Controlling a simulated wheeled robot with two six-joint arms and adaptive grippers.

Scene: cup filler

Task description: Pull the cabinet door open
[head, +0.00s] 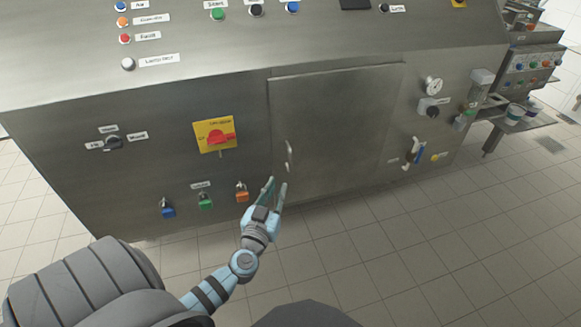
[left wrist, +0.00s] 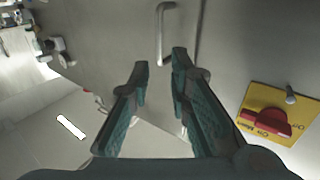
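The cabinet door (head: 340,125) is a flat grey metal panel in the machine's front, and it looks closed. Its handle (head: 289,155) is a small upright metal bar near the door's left edge. In the left wrist view the handle (left wrist: 160,35) lies beyond the fingertips, near the top middle. My left gripper (head: 277,188) is open and empty, just below and left of the handle in the head view. Its two teal fingers (left wrist: 160,75) are apart, and no contact with the handle shows. My right gripper is not in view.
A yellow plate with a red rotary switch (head: 216,136) is left of the door. Blue, green and orange padlocks (head: 205,201) hang below it. A gauge (head: 433,86) and valves (head: 415,153) are right of the door. The tiled floor (head: 400,250) before the machine is clear.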

